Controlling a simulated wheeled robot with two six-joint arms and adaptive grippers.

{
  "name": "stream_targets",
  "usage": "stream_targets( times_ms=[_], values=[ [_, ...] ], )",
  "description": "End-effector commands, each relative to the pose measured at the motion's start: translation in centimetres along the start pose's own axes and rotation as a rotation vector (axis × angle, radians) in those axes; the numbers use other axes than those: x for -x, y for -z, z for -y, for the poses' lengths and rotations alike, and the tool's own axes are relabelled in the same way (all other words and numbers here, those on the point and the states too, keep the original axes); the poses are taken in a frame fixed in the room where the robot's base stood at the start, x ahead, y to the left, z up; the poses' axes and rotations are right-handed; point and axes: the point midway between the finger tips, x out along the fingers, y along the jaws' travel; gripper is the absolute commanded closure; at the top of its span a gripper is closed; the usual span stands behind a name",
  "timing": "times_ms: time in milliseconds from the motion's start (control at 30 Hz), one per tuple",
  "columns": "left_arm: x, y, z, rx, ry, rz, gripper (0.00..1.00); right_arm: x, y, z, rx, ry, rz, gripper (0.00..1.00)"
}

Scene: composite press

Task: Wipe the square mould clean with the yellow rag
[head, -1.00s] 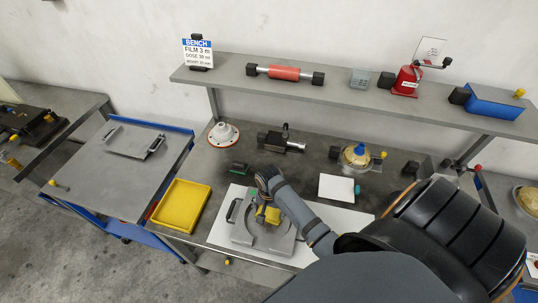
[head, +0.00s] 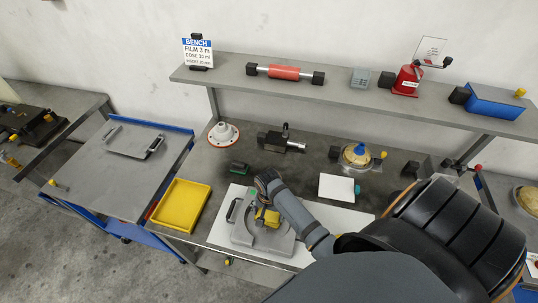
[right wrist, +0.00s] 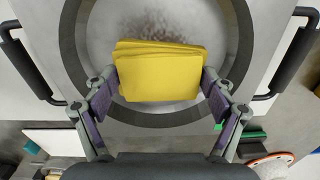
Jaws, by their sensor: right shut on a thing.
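The grey square mould (head: 243,236) lies on a white sheet on the bench, with a dark ring around a round face and black handles. It also shows in the right wrist view (right wrist: 75,75), with a brownish smudge on the round face above the rag. My right gripper (head: 264,210) is over the mould and shut on the folded yellow rag (right wrist: 160,72). In the right wrist view the rag sits between the fingers of the right gripper (right wrist: 161,85), over the round face. Whether it touches is hard to tell. My left gripper is not in view.
A yellow tray (head: 181,205) stands left of the mould. A blue cart (head: 110,170) with a handled plate is at left. A shelf (head: 340,97) runs above.

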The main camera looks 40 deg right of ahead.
Motion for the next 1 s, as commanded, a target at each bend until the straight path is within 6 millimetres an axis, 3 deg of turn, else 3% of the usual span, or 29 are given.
stream_targets(
  times_ms=[600,1000],
  values=[
    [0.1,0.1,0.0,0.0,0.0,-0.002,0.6,-0.1,-3.4,-0.2,-0.001,0.0,0.0,0.51],
    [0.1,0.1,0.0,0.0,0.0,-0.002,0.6,-0.2,-2.7,-0.2,0.0,-0.002,-0.003,0.51]
  ],
)
